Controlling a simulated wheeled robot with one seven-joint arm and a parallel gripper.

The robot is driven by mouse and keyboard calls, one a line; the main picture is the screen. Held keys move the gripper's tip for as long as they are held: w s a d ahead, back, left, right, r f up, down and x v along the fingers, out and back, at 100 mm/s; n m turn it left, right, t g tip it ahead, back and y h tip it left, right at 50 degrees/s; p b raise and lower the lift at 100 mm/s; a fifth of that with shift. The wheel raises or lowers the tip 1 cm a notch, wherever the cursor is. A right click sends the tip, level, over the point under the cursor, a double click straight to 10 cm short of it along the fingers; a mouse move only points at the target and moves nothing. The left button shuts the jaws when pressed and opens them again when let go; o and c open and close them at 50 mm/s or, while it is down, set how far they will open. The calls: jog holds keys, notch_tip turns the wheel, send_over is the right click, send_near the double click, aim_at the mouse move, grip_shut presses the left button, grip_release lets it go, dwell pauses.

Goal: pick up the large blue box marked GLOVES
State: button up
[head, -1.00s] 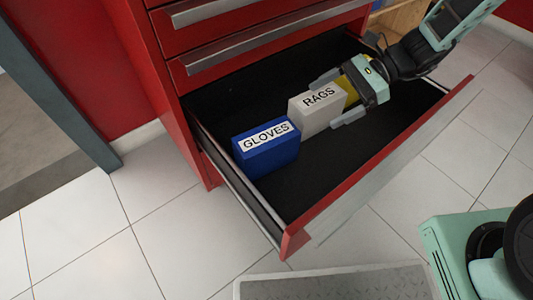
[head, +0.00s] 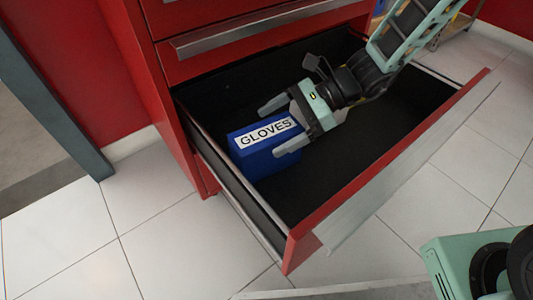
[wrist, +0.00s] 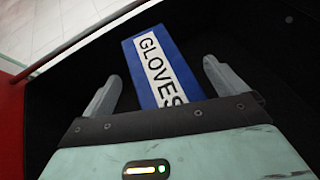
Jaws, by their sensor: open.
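The large blue box marked GLOVES (head: 258,165) stands in the open drawer, near its left end, with its white label facing up. My gripper (head: 270,132) is open and empty at the box, reaching over it from the right. In the wrist view the box (wrist: 180,62) lies between the two spread fingers of my gripper (wrist: 162,71), with a dark gap on each side. Neither finger is seen pressing on it. The gripper's body hides the near end of the box in the wrist view. I cannot tell how deep the fingertips reach beside it.
The red cabinet's drawer (head: 400,150) has a black floor, bare to the right of my gripper. Its red front wall (head: 385,165) runs along the near side. A closed drawer's silver handle (head: 255,30) juts out above. White floor tiles (head: 150,240) lie in front.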

jog(key=shift+a+f, duration=0.1)
jog(key=shift+a, duration=0.15)
jog(key=c, duration=1.7)
